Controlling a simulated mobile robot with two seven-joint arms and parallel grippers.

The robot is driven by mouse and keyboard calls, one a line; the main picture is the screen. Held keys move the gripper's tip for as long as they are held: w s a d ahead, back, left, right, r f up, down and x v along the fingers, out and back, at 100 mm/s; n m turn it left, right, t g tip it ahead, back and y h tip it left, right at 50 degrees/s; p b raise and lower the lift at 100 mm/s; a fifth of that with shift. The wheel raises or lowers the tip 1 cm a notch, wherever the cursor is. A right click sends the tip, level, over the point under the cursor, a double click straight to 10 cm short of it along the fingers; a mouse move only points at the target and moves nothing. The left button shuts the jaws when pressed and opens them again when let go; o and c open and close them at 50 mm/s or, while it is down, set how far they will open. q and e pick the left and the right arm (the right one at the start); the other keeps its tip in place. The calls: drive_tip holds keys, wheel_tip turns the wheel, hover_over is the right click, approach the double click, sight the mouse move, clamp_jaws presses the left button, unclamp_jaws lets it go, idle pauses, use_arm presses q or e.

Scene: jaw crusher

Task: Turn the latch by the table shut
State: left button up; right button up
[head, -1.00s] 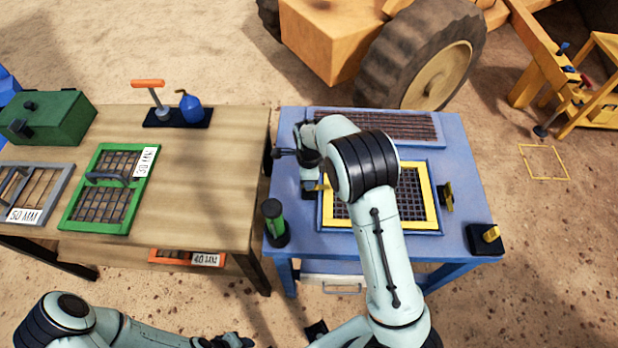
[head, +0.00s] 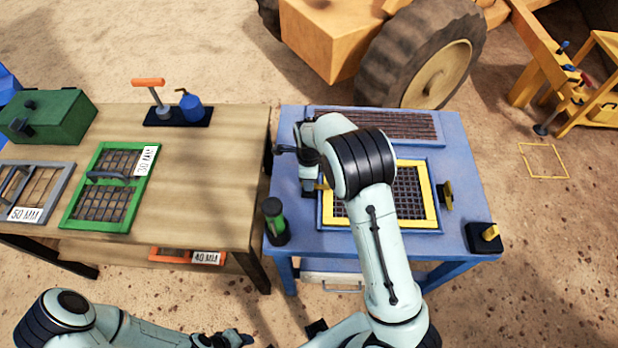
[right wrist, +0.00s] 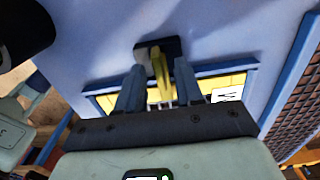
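The latch nearer the wooden table has a yellow handle on a black base. In the head view my right gripper (head: 316,190) largely hides it, with a bit of yellow (head: 322,185) showing at the left edge of the yellow-framed screen (head: 386,224). In the right wrist view the yellow handle (right wrist: 161,74) stands between my right gripper's two fingers (right wrist: 159,72). The fingers are apart, with a small gap seen on each side. A similar yellow latch (head: 446,197) is on the screen's right side. My left gripper (head: 232,340) is low in the head view, its fingers unclear.
The blue bench (head: 460,160) also bears a green-and-black cylinder (head: 275,221) and a black block with a yellow knob (head: 485,237). The wooden table (head: 205,175) stands to the left, with a narrow gap between. A green-framed screen (head: 78,212) lies on it.

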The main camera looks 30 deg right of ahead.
use_arm(q)
drive_tip(key=shift+w+r+p, duration=0.6)
drive_tip(key=shift+w+r, duration=0.05)
drive_tip(key=shift+r, duration=0.2)
use_arm(e)
wheel_tip(320, 180, up, 13)
drive_tip(key=shift+r, duration=0.2)
